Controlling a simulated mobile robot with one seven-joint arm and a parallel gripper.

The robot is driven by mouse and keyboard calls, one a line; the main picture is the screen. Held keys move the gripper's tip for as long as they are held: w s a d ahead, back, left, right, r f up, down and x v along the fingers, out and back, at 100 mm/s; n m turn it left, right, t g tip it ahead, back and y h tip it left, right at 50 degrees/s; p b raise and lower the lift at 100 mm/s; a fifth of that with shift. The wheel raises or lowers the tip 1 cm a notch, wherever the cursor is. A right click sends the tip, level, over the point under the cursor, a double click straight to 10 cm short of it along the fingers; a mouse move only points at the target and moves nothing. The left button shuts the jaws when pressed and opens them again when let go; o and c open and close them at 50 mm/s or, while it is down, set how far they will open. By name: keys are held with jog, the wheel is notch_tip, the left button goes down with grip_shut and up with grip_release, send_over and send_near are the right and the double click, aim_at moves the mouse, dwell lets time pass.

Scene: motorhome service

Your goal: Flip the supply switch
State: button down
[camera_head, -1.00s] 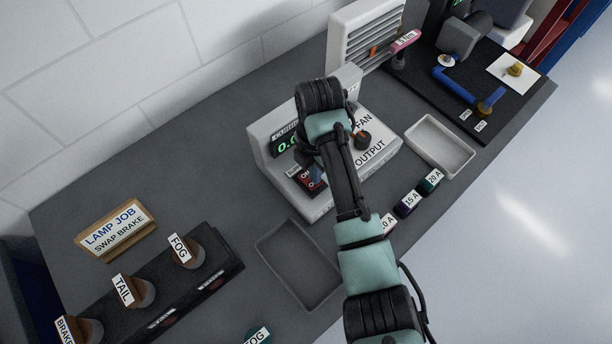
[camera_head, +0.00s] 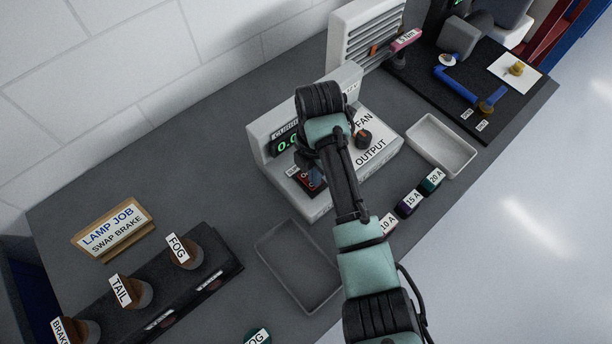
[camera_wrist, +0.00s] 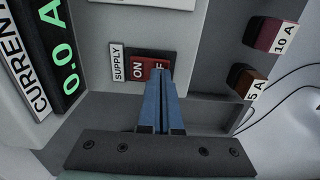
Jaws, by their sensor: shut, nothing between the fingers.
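The supply switch (camera_wrist: 138,68) is a dark plate with a red rocker marked ON and OFF, beside a white SUPPLY label (camera_wrist: 117,64) in the wrist view. In the head view the switch (camera_head: 307,180) shows partly beside my arm on the grey supply unit (camera_head: 318,206). My gripper (camera_wrist: 160,77) is shut and empty. Its blue fingertips lie over the OFF end of the rocker and hide part of it. I cannot tell whether they touch it. The current display (camera_wrist: 70,80) reads 0.0 A.
Several amp-marked fuses (camera_head: 411,203) and a pale empty tray (camera_head: 440,145) lie to the right. A grey tray (camera_head: 300,265) sits in front.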

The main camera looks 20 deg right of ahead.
jog(key=shift+f, duration=0.25)
notch_tip(320, 180, up, 7)
jog(key=p, duration=0.6)
jog(key=shift+r+p, duration=0.1)
jog(key=shift+p, duration=0.3)
jog(key=shift+w, duration=0.1)
dwell(0.3)
